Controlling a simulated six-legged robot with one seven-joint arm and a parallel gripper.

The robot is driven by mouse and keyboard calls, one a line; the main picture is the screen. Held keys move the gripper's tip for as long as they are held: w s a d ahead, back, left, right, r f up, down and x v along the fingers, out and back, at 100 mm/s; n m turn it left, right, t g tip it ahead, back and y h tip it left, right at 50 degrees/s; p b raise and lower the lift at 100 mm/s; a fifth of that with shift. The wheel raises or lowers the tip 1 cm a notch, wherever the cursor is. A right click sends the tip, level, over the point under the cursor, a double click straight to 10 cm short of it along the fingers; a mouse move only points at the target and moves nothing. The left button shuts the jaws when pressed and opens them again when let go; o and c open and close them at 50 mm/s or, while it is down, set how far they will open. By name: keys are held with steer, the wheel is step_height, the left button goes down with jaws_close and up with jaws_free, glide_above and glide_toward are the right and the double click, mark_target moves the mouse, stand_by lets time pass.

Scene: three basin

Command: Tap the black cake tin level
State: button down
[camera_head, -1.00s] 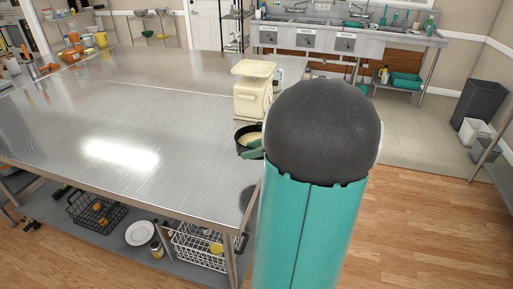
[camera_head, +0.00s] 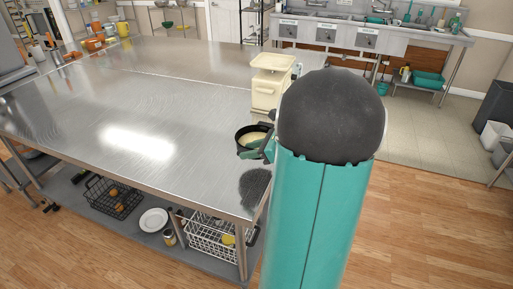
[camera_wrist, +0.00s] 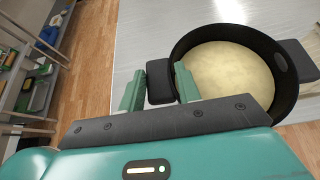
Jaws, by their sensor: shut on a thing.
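The black cake tin (camera_head: 238,138) is near the right edge of the steel table, left of my arm. It also shows in the wrist view (camera_wrist: 286,98), round, with pale batter (camera_wrist: 228,70) inside and dark block handles on opposite sides. My gripper (camera_wrist: 158,88) is shut on the near handle (camera_wrist: 161,80), one green finger on each side of it. In the head view my gripper (camera_head: 258,149) is partly hidden by my arm. The tin looks about upright; I cannot tell whether its base touches the table.
A cream kitchen scale (camera_head: 268,90) stands just behind the tin. The steel table (camera_head: 140,105) is clear to the left. Orange and yellow containers (camera_head: 96,35) stand at the far left. Wire baskets (camera_head: 112,196) and a white plate (camera_head: 153,220) are on the shelf below.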

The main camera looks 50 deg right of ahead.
steer(key=shift+s+a+f+x, duration=0.1)
steer(key=shift+f+x, duration=0.05)
steer(key=shift+x, duration=1.35)
steer(key=shift+s+a+f+x, duration=0.1)
steer(key=shift+s+f+x, duration=0.05)
steer(key=shift+x, duration=1.35)
steer(key=shift+s+a+f+x, duration=0.1)
steer(key=shift+f+x, duration=0.1)
steer(key=shift+x, duration=1.35)
step_height(320, 180, down, 3)
steer(key=shift+f, duration=0.2)
steer(key=shift+r, duration=0.15)
steer(key=shift+r, duration=0.1)
